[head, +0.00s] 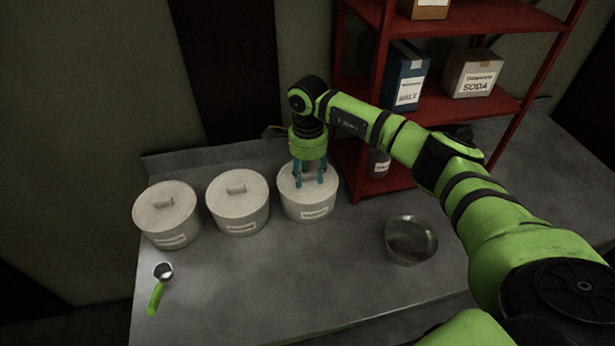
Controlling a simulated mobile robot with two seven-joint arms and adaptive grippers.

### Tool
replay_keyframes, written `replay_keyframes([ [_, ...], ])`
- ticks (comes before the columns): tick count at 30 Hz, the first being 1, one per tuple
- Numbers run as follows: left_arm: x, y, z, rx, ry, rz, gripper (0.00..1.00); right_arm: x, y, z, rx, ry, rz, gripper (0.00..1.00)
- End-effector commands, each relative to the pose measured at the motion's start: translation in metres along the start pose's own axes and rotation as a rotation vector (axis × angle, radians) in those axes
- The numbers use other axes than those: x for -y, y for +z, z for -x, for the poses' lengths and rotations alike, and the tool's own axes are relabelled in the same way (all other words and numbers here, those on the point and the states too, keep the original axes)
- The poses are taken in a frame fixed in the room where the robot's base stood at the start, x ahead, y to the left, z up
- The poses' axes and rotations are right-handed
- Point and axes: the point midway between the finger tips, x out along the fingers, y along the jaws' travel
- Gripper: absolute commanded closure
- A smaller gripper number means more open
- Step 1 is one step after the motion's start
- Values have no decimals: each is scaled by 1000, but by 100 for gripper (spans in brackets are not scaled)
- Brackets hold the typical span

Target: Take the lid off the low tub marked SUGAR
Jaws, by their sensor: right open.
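Three low off-white tubs stand in a row on the grey counter: a left tub (168,222), a middle tub (238,208) and a right tub (309,201). Each has a pale label on its front, too small to read, so I cannot tell which is marked SUGAR. The handle there is hidden or unclear. My left gripper is out of view.
A green-handled scoop (157,290) lies at the counter's front left. A metal bowl (410,240) stands to the right of the tubs. A red shelf rack (375,187) with boxes stands behind. The counter's front middle is clear.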

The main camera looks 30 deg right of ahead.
Motion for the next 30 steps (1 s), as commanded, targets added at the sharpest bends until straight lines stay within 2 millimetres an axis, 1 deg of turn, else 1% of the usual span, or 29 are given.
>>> replay_keyframes([
  [1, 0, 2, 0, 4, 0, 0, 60, 0, 0, 0, 0, 0, 0, 52],
  [2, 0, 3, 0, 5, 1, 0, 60, 0, 0, 0, 0, 0, 0, 56],
  [3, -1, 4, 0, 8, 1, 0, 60, 0, 0, 0, 0, 0, 0, 72],
  [5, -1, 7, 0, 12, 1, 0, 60, 0, 0, 0, 0, 0, 0, 96],
  [6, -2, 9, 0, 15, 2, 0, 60, 0, 0, 0, 0, 0, 0, 100],
  [11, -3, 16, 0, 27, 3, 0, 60, 0, 0, 0, 0, 0, 0, 100],
  [16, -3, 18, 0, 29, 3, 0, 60, 0, 0, 1, 0, -1, 0, 100],
  [19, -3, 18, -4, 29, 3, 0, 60, 1, 0, 7, 0, -3, -1, 100],
  [23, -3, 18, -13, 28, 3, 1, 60, 2, -1, 27, 1, -6, 1, 100],
  [30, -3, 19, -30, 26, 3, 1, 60, 1, 0, 75, 1, -5, 0, 100],
])
